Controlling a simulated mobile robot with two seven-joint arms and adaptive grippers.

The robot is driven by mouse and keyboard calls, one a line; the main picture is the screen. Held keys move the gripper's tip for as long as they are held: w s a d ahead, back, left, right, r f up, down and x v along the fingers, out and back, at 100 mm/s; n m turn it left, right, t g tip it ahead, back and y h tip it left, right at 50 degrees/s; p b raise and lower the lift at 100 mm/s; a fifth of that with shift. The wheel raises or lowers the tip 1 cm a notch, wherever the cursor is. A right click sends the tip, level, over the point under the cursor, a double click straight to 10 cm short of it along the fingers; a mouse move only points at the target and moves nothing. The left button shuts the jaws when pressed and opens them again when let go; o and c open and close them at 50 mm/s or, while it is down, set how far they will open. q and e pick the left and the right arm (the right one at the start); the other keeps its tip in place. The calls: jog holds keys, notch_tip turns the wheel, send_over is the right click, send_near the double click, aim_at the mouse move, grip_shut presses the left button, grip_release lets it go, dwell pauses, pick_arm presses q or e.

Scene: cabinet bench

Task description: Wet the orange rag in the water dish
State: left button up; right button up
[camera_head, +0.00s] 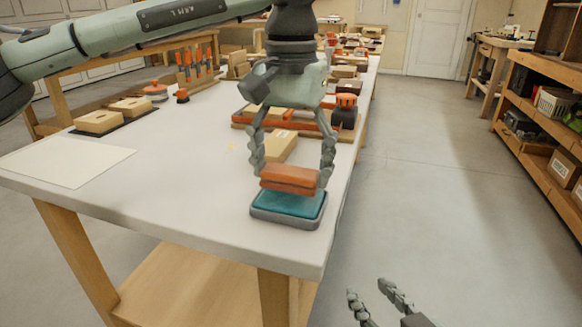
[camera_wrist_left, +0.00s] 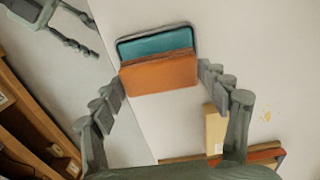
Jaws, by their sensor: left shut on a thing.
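The orange rag (camera_head: 289,179) is a folded block held between the fingers of my left gripper (camera_head: 290,180). The water dish (camera_head: 289,208) is a grey tray with teal water near the table's front right corner. In the head view the rag is over the back part of the dish; I cannot tell whether it touches the water. In the left wrist view the rag (camera_wrist_left: 160,74) covers the near side of the dish (camera_wrist_left: 157,46), and the left fingers (camera_wrist_left: 160,85) are on both its ends. My right gripper (camera_head: 373,298) is low, off the table's right side, with its fingers apart and empty.
A wooden block (camera_head: 280,146) lies behind the left gripper. A white sheet (camera_head: 62,161) and wooden blocks (camera_head: 98,121) lie at the left. Orange-handled tools (camera_head: 195,62) stand in a rack at the back. The table's middle is clear. Shelves (camera_head: 545,130) stand at the right.

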aim_at(291, 169)
pick_arm(q)
jog(key=shift+r+p, duration=1.75)
jog(key=shift+r, duration=0.75)
